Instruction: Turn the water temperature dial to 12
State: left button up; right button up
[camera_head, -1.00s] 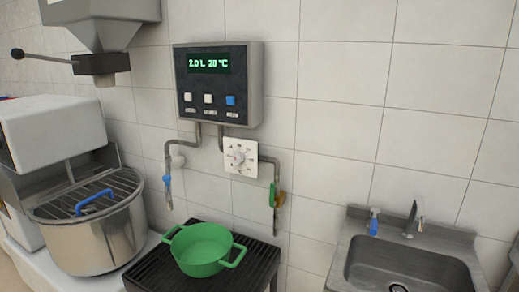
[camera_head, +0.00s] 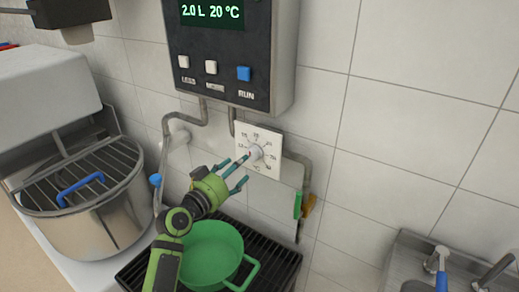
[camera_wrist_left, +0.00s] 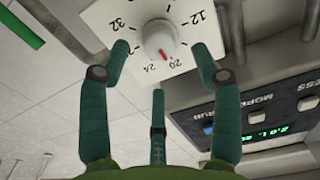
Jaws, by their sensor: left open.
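The water temperature dial is a round white knob (camera_head: 256,153) on a square white plate (camera_head: 273,170) on the tiled wall. In the left wrist view the knob (camera_wrist_left: 160,36) has a red mark pointing near 20, towards the 24 side; 12 and 32 also show on the plate. My left gripper (camera_head: 239,170) is open, just in front of the dial and slightly left of it. In the left wrist view its green fingers (camera_wrist_left: 160,60) spread below and to both sides of the knob, with no clear contact. My right gripper is out of view.
The control box (camera_head: 235,50) above the dial reads 2.0 L 20 °C. Pipes and a green-handled valve (camera_head: 298,205) flank the dial. A green pot (camera_head: 212,252) on a black rack sits below my arm. A mixer bowl (camera_head: 85,215) stands left, a sink right.

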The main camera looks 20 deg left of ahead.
aim_at(250, 158)
pick_arm(q)
jog(key=w, duration=0.2)
jog(key=w+p, duration=0.1)
jog(key=shift+d+r, duration=0.35)
jog(key=shift+d, duration=0.05)
jog(key=w, duration=0.2)
jog(key=shift+w+d+f, duration=0.1)
jog(key=shift+w+f, duration=0.2)
jog(key=shift+w, duration=0.1)
jog(key=c, duration=1.1)
jog(key=shift+f, duration=0.1)
jog(key=shift+c, duration=0.2)
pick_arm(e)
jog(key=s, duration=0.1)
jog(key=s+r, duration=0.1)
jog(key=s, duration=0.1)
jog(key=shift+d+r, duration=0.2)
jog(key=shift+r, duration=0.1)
